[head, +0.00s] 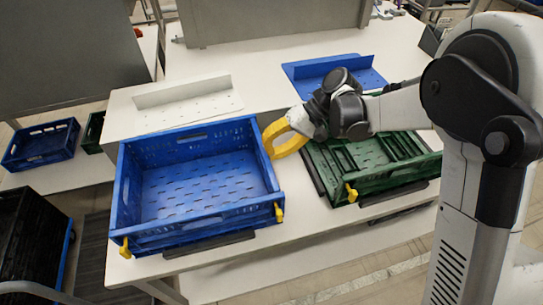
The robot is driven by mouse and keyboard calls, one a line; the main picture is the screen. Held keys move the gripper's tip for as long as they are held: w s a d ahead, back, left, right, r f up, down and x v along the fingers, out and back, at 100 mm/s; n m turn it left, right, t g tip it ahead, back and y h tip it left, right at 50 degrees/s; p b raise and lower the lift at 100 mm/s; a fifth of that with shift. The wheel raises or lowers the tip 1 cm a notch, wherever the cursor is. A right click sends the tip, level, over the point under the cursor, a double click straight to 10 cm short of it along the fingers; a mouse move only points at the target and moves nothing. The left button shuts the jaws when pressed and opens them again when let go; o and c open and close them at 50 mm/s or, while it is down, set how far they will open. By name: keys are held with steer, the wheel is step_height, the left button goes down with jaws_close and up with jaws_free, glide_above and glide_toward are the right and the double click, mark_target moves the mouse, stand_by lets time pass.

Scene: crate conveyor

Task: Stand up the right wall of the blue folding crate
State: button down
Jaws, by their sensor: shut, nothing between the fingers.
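The blue folding crate (200,217) sits on the white table in the left half of the head view. Its back wall (190,140) and left wall (127,187) stand upright. Its right wall (268,170) also looks upright, seen nearly edge-on. Yellow latches show at the front left (125,248) and front right (278,212) corners. My gripper (273,143), with yellow fingers, is shut and empty just outside the right wall, near its back half. I cannot tell whether the fingers touch the wall.
A green crate (395,178) sits close to the right, partly under my arm. A white angled plate (185,100) and a blue one (330,75) lie behind. Another blue crate (40,143) is at far left. Grey panels stand at the back. The gap between both crates is narrow.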

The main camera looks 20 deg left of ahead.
steer(key=c, duration=1.6)
jaws_free()
steer(key=shift+w+a+f, duration=0.15)
steer(key=v, duration=1.2)
steer(key=s+d+r+m+t+h, duration=0.1)
steer(key=s+d+t, duration=0.3)
steer(key=d, duration=0.5)
steer(key=s+d+r+m+t+h, duration=0.1)
steer(key=s+d+m+t+h, duration=0.2)
steer(key=s+d, duration=0.3)
steer(key=s+d+r+m+t+h, duration=0.1)
steer(key=s+d+t, duration=0.4)
steer(key=d, duration=0.6)
steer(key=shift+s+d+m+h, duration=0.2)
steer(key=shift+s+m+h, duration=0.15)
steer(key=shift+h, duration=0.3)
steer(key=shift+s+d+m+h, duration=0.2)
steer(key=shift+m+h, duration=0.15)
steer(key=shift+h, duration=0.3)
